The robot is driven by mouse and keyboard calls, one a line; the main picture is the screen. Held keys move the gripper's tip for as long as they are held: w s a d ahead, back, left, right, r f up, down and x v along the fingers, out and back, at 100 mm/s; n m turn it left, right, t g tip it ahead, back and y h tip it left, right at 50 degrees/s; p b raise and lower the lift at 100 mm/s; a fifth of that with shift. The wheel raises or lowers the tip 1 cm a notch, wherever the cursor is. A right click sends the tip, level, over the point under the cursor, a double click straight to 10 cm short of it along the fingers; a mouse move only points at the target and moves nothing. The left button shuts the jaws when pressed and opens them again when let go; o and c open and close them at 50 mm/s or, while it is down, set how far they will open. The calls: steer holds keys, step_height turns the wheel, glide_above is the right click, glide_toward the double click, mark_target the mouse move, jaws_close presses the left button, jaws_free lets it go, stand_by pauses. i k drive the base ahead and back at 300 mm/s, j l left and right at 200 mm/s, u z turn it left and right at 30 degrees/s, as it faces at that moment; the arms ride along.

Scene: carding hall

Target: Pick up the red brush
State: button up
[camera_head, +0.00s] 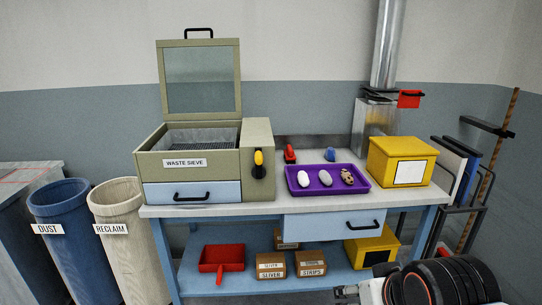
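A small red object, which looks like the red brush (290,154), stands on the bench top behind the left end of the purple tray (292,186). It is small in view and its bristles cannot be made out. A similar blue object (330,154) stands to its right, behind the tray. Part of my arm, black and ringed, shows at the lower right corner, well apart from the red brush.
The tray holds two pale egg-shaped pieces and a brown speckled one. The waste sieve (257,140) stands left with its lid raised; a yellow box (402,160) stands right. A red dustpan (221,258) and boxes lie on the lower shelf. Bins (68,215) stand left.

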mark_target(290, 157)
steer(key=i+z, duration=0.1)
steer(key=i, duration=0.45)
steer(key=i+j+z, duration=0.1)
steer(key=i, duration=0.45)
steer(key=i+j+z, duration=0.1)
steer(key=i, duration=0.45)
steer(key=i+j+z, duration=0.1)
steer(key=i+j, duration=0.15)
steer(key=i, duration=0.3)
